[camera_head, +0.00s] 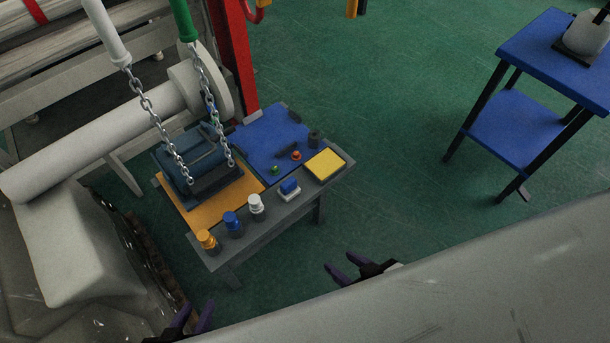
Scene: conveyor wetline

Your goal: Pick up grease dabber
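No item is clearly identifiable as the grease dabber at this size. Candidates stand along the grey table's (270,228) front edge: an orange-topped container (206,239), a blue-topped one (232,223) and a white-topped one (255,206). A blue block on a white base (289,189) is beside them. My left gripper (194,315) is at the bottom edge, partly cut off, its purple fingers apart. My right gripper (346,265) is right of and nearer than the table, fingers apart and empty. Neither touches the table items.
A yellow pad (325,164) lies right. A motor-like block (195,165) with chains (210,105) stands on an orange mat (222,212). A blue cart (515,125) is far right; floor between is clear.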

